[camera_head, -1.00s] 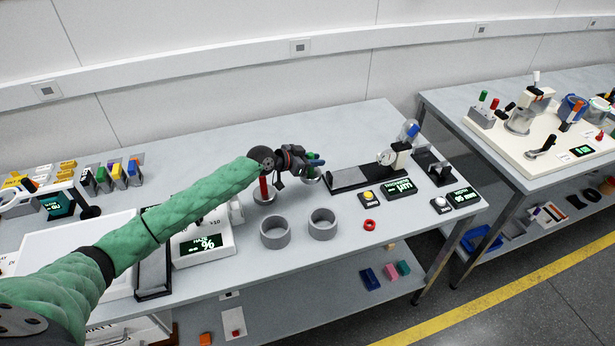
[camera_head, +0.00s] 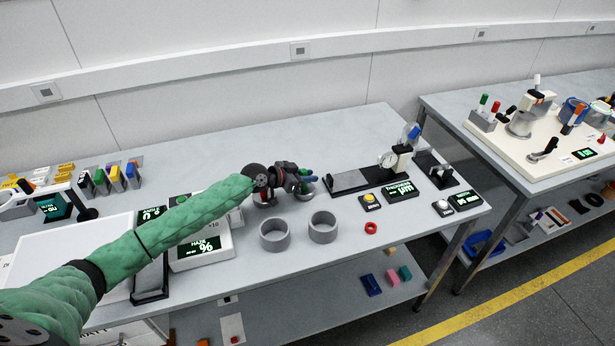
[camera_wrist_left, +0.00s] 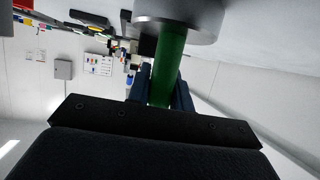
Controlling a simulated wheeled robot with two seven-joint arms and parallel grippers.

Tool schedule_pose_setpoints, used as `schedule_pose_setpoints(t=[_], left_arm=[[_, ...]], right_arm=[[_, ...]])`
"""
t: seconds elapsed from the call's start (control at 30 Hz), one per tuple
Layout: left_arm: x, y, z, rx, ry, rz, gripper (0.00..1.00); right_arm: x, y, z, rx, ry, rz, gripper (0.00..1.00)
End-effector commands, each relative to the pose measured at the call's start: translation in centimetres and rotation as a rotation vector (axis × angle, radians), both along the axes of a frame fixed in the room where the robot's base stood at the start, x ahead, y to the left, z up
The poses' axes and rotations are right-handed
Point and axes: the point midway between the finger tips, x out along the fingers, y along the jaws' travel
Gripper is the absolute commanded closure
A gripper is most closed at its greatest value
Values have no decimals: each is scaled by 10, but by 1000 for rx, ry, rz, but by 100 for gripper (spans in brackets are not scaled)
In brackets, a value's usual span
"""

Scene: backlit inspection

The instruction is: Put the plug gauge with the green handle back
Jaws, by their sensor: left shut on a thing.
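My left gripper (camera_head: 311,175) is shut on the green handle (camera_wrist_left: 167,65) of the plug gauge, which runs between the two fingers in the left wrist view. The gauge's wide grey metal end (camera_wrist_left: 180,14) shows at the top of that view, beyond the fingertips. In the head view the gripper is over the middle of the bench, behind the two grey rings, and a grey round metal part (camera_head: 307,189) shows just below the fingers. The gripper covers most of the handle there. My right gripper is not in view.
A dial gauge stand (camera_head: 388,161) is at the right. A white device with a screen (camera_head: 205,247) stands left, under my arm. The bench behind is clear.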

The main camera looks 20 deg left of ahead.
Motion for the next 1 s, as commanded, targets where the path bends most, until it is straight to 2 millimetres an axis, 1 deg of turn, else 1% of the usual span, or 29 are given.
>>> schedule_pose_setpoints(t=[0.13, 0.17, 0.2, 0.27, 0.47, 0.73, 0.8, 0.87, 0.9, 1.0], left_arm=[[0, 0, -2, -1, -1, 0, 100], [0, 0, -2, 0, 0, 0, 77], [0, 0, -1, 0, 0, 0, 69], [0, 0, -1, 0, 0, 0, 57], [0, 0, -1, 0, 0, 0, 57], [0, 0, 2, 0, 0, 0, 57], [-3, 3, 0, 2, 0, 1, 57], [-6, 6, 1, 2, 0, 1, 57], [-8, 8, 2, 1, -1, 0, 57], [-15, 16, 6, 1, -1, 1, 57]], right_arm=[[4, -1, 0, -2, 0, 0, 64], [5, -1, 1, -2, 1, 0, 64], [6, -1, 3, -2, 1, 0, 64], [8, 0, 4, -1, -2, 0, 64], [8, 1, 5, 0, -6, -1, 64], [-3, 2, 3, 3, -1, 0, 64], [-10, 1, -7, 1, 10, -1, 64], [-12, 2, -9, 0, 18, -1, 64], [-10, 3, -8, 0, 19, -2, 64], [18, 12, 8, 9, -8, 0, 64]])
